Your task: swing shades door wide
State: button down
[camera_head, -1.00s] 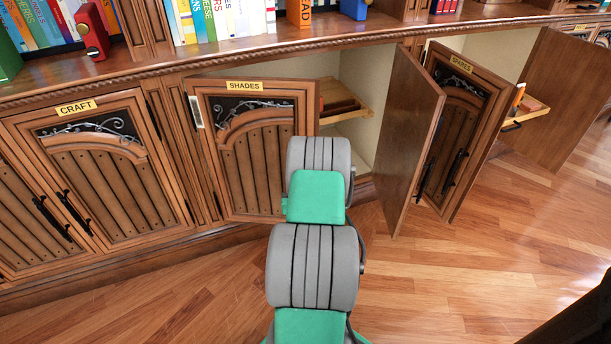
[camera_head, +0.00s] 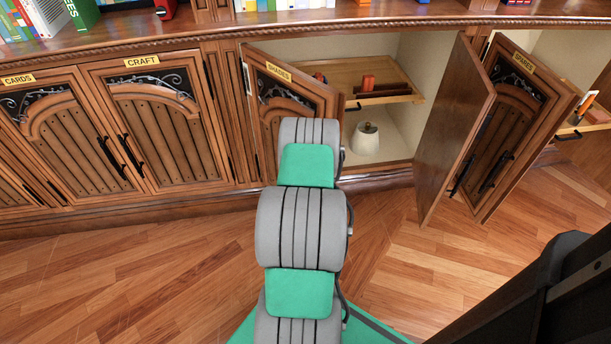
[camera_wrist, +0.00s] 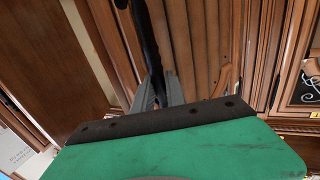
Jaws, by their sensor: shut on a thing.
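The SHADES door (camera_head: 262,115), a carved wooden panel with a yellow label, stands partly open at an angle, hinged on its left side. My arm covers its lower right part and hides my gripper in the head view. In the wrist view my gripper (camera_wrist: 160,90) is shut on the door's black bar handle (camera_wrist: 147,38), with the panelled door front (camera_wrist: 195,45) beyond it. The opened cabinet shows a wooden shelf tray (camera_head: 385,75) with small orange and dark items, and a pale lidded jar (camera_head: 366,140) on the cabinet floor.
Another door (camera_head: 455,130) stands wide open right of the cabinet opening, close to the open SPARES door (camera_head: 510,125). The CRAFT door (camera_head: 155,125) is closed at left. Wooden floor (camera_head: 150,275) in front is clear. Books line the counter top.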

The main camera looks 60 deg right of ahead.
jog(key=shift+w+r, duration=0.2)
jog(key=c, duration=1.4)
grip_release()
jog(key=shift+s+a+f, duration=0.1)
jog(key=shift+s, duration=0.05)
jog(key=shift+o, duration=0.2)
